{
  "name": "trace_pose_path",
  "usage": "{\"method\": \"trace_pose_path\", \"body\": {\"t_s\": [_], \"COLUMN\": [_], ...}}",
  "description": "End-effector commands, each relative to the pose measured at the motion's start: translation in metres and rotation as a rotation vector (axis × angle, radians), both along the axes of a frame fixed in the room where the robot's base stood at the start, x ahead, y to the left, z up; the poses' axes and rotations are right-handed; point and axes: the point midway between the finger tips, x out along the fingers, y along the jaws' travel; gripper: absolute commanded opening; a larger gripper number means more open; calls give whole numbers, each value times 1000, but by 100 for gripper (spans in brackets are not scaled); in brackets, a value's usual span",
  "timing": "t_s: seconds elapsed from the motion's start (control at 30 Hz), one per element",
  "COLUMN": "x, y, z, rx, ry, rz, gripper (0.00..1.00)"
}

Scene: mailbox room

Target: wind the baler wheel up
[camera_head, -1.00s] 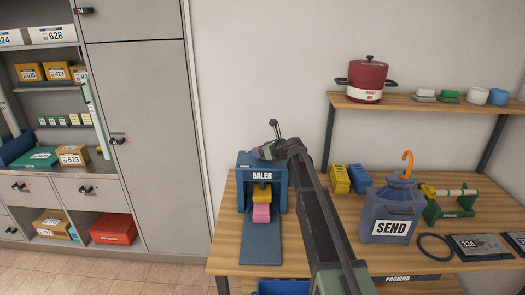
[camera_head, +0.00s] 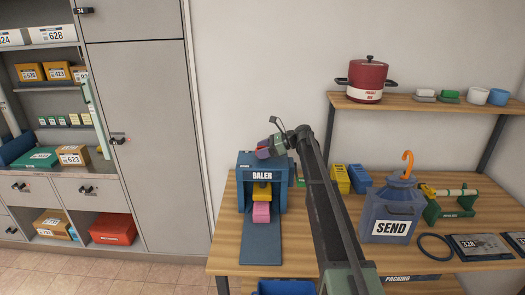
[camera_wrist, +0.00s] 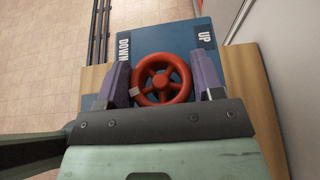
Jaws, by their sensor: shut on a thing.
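The blue baler (camera_head: 245,205) stands on the wooden table, with a yellow press block (camera_head: 262,191) above a pink bundle (camera_head: 261,212) in its opening. The red spoked baler wheel (camera_wrist: 162,79) lies on its blue top, between the words DOWN on the left and UP on the right in the wrist view. My gripper (camera_wrist: 162,84) has its purple fingers on opposite sides of the wheel and is shut on its rim. In the head view my gripper (camera_head: 268,150) is over the baler's top and hides most of the wheel.
The blue SEND container (camera_head: 390,212) with an orange hook stands right of my arm. Yellow and blue blocks (camera_head: 350,179) sit behind it. A shelf (camera_head: 430,106) with a red pot (camera_head: 367,79) is above. A grey cabinet (camera_head: 145,150) is left of the table.

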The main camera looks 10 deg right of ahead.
Motion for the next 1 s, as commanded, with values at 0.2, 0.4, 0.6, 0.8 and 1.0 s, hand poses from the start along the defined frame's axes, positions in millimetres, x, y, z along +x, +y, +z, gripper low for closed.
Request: {"method": "trace_pose_path", "body": {"t_s": [0.2, 0.4, 0.6, 0.8, 1.0], "x": [0, 0, 0, 0, 0], "y": [0, 0, 0, 0, 0], "z": [0, 0, -1, 0, 0], "rx": [-2, -2, -3, -2, -1], "ry": [0, 0, 0, 0, 1], "rz": [36, 39, 39, 38, 38], "gripper": [37, 37, 64, 86, 86]}}
